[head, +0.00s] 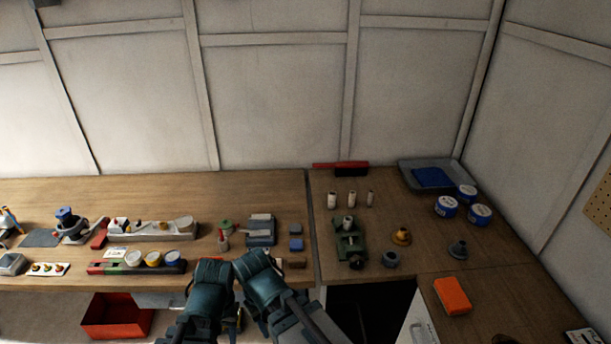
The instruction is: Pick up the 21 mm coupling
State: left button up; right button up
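I cannot tell for certain which thing is the 21 mm coupling, as no size marking is legible. Candidates are the short pale cylinders standing in a row on the right bench: the left one (332,200), the middle one (353,199) and the right one (370,199). A grey round hollow-looking piece (391,259) lies nearer the front. My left gripper (209,287) and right gripper (262,279) are close together at the front edge of the left bench, well left of these pieces. Their fingers are hidden or too dark to read.
A green fixture (350,243) holds another pale cylinder. An orange-brown flanged part (402,236) and a grey cone-like part (458,249) stand to its right. Blue-white tins (446,207), a grey tray (455,175) and an orange block (452,295) are farther right. A red bin (117,317) sits below.

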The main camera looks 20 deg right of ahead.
aim_at(348, 223)
jog(key=i+j, duration=0.25)
jog(key=j, duration=0.15)
jog(key=i+j, duration=0.3)
jog(key=i+j+z, duration=0.2)
jog(key=j+z, duration=0.15)
jog(key=j, duration=0.15)
jog(key=z, duration=2.35)
